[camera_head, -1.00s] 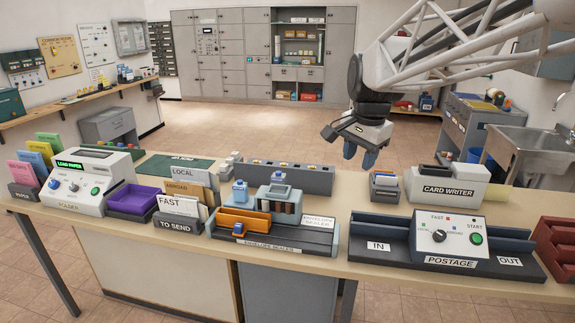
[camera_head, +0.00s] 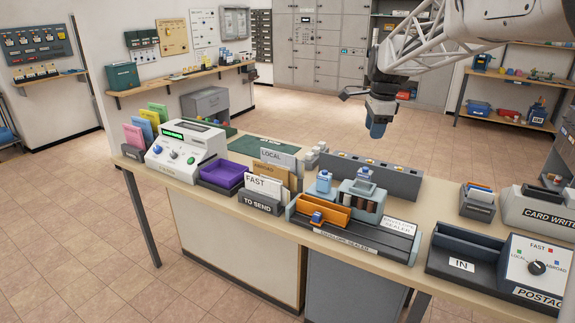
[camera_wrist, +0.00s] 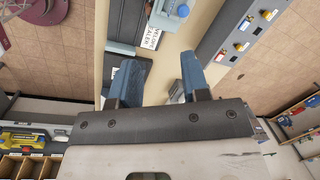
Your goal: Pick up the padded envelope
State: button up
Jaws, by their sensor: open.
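I cannot make out a padded envelope for certain in either view. The TO SEND rack (camera_head: 262,203) on the counter has upright FAST, ABROAD and LOCAL cards; whether an envelope stands among them I cannot tell. My gripper (camera_head: 377,130) hangs in the air, in the picture above the grey strip behind the envelope sealer.
On the counter (camera_head: 226,212) stand the pulsen machine (camera_head: 185,148), a purple tray (camera_head: 222,176), the envelope sealer (camera_head: 352,236) with an orange holder (camera_head: 323,212), and the postage machine (camera_head: 535,262). Coloured paper sheets (camera_head: 146,124) stand at the left end. Open floor lies behind.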

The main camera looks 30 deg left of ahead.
jog(key=w+a+f+m, duration=0.2)
jog(key=w+a+f, duration=0.1)
jog(key=a, duration=0.6)
jog(key=w+a+f+m, duration=0.1)
jog(key=w+a+f, duration=0.25)
jog(key=a, duration=0.55)
jog(key=m+g, duration=0.1)
jog(key=m, duration=0.2)
send_over(278, 159)
jog(key=f, duration=0.8)
jog(key=shift+w+d+f, duration=0.3)
jog(key=shift+w+f, duration=0.05)
jog(key=shift+f, duration=0.15)
jog(key=shift+a+f, duration=0.1)
jog(key=shift+f, duration=1.05)
jog(key=shift+f, duration=0.15)
jog(key=shift+a+f, duration=0.2)
jog(key=shift+f, duration=1.05)
jog(key=shift+a+f, duration=0.2)
jog(key=shift+f, duration=1)
grip_shut()
